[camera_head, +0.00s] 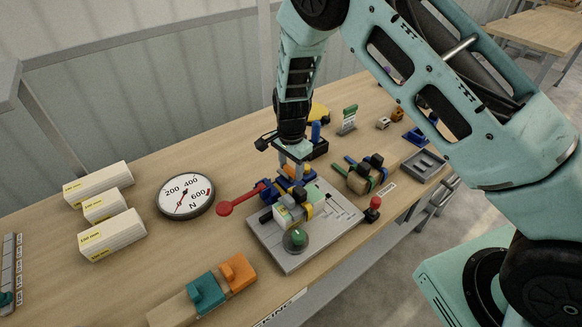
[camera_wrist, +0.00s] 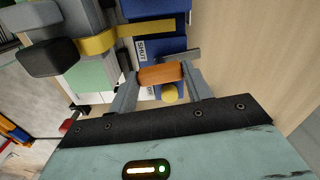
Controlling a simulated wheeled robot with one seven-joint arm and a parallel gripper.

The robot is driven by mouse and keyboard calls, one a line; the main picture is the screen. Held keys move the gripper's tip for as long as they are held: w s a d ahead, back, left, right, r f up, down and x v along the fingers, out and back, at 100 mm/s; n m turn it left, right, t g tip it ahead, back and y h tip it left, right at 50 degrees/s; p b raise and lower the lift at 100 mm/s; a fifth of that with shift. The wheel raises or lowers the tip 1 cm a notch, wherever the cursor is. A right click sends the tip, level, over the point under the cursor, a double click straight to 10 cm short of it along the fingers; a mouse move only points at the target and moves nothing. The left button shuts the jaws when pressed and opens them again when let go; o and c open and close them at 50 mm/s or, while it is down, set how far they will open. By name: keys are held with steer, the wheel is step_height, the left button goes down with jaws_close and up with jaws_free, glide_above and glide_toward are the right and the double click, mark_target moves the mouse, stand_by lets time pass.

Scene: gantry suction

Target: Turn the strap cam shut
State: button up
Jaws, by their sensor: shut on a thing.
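My gripper (camera_head: 291,166) reaches down over the far side of a grey fixture plate (camera_head: 336,222). In the wrist view my gripper (camera_wrist: 161,85) is shut on a short orange-brown cam handle (camera_wrist: 161,74), one finger on each side. Behind the handle is a blue block (camera_wrist: 152,10) with a white label reading SHUT (camera_wrist: 141,50). A yellow strap (camera_wrist: 120,35) runs across the blue block. In the head view the fingers partly hide the handle and block.
A red lever (camera_head: 228,206) sticks out left of the plate, near a round dial gauge (camera_head: 185,196). A green knob (camera_head: 296,238) sits at the plate's front. White boxes (camera_head: 112,236) stand at left.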

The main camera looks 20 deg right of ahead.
mark_target(291, 169)
steer(key=n+b, duration=0.1)
steer(key=n, duration=0.3)
steer(key=shift+b, duration=0.3)
steer(key=n+b, duration=0.1)
steer(key=n, duration=0.3)
steer(key=shift+n+b, duration=0.3)
steer(key=shift+n, duration=0.1)
steer(key=n+b, duration=0.1)
steer(key=n, duration=0.3)
steer(key=shift+n, duration=0.3)
steer(key=shift+n+b, duration=0.35)
steer(key=shift+n, duration=1.15)
steer(key=o, duration=1)
steer(key=shift+r, duration=0.15)
step_height(291, 169, up, 17)
steer(key=b, duration=0.2)
steer(key=shift+r+b, duration=0.1)
steer(key=shift+b, duration=0.25)
